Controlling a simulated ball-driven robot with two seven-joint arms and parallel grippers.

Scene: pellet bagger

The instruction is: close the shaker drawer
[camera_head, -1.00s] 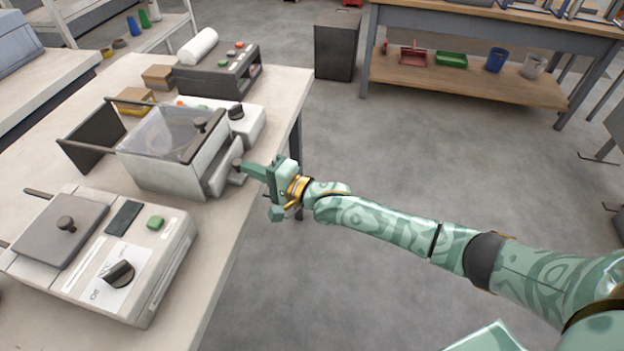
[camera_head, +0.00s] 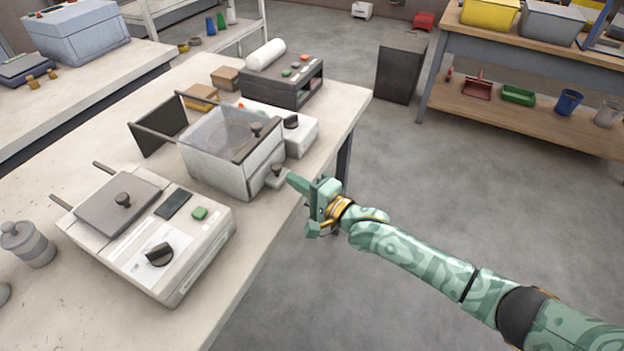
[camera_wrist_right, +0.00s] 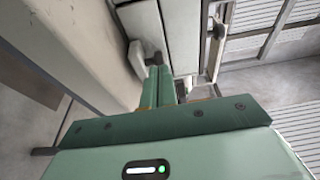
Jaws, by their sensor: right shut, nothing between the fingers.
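The shaker (camera_head: 232,160) is a pale box with a clear lid, standing near the table's right edge in the head view. Its drawer (camera_head: 271,181) is at the lower right side and has a dark knob (camera_head: 277,169). The drawer still seems to stand out a little from the box; the exact gap is hard to tell. My right gripper (camera_head: 294,183) is shut and empty, its fingertips at the drawer's front beside the knob. In the right wrist view the closed fingers (camera_wrist_right: 158,84) reach the dark knob (camera_wrist_right: 153,58); contact is unclear. My left gripper is not in view.
A white machine with a dial (camera_head: 150,238) stands in front on the table (camera_head: 245,275). A dark control box (camera_head: 282,82) and cardboard boxes stand behind the shaker. Open floor (camera_head: 420,180) lies to the right of the table.

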